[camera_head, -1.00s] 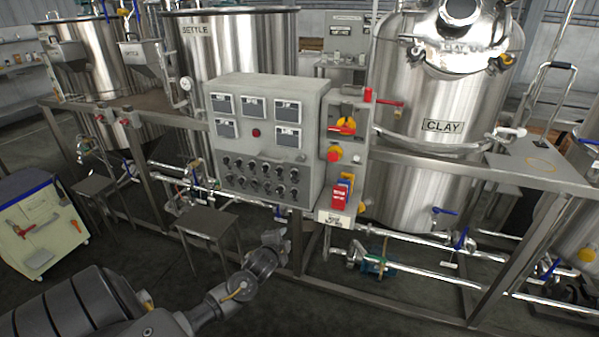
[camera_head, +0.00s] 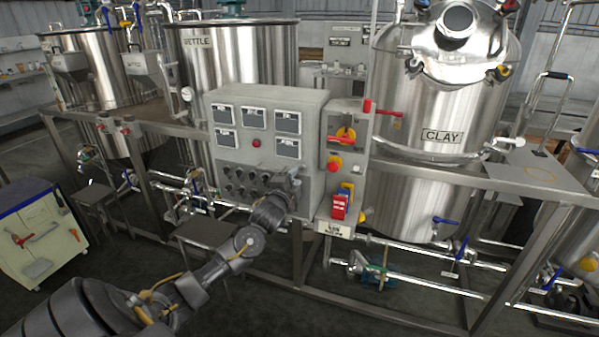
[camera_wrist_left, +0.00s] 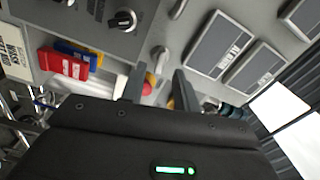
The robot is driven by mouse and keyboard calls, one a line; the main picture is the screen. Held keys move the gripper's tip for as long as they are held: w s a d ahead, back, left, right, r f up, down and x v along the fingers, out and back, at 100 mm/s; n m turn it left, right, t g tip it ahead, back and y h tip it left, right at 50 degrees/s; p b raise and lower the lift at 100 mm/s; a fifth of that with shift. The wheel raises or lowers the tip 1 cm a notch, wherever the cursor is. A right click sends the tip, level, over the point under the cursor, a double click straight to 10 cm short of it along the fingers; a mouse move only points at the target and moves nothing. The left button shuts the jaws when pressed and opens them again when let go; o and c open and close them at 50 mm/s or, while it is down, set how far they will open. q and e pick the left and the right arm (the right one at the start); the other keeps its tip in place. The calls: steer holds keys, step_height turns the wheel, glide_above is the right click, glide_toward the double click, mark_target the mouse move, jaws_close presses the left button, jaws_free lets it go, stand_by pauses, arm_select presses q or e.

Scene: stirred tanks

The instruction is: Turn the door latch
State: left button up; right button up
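A grey control cabinet (camera_head: 268,105) with meters and black knobs stands in the middle of the head view. A small silver latch handle (camera_wrist_left: 160,57) sits on its door face in the left wrist view, between a black knob and the meters. My left gripper (camera_head: 293,178) is up at the lower right of the cabinet front, hiding some knobs there. In the wrist view its two fingers (camera_wrist_left: 160,82) are apart with nothing held between them. The latch shows just beyond the fingertips; I cannot tell whether they touch it. My right gripper is not in view.
A steel CLAY tank (camera_head: 425,195) stands behind a rail. A small stool (camera_head: 205,232) is below the cabinet.

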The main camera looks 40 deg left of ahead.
mark_target(299, 172)
arm_select(q)
steer(key=shift+x, duration=2)
steer(key=shift+c, duration=0.3)
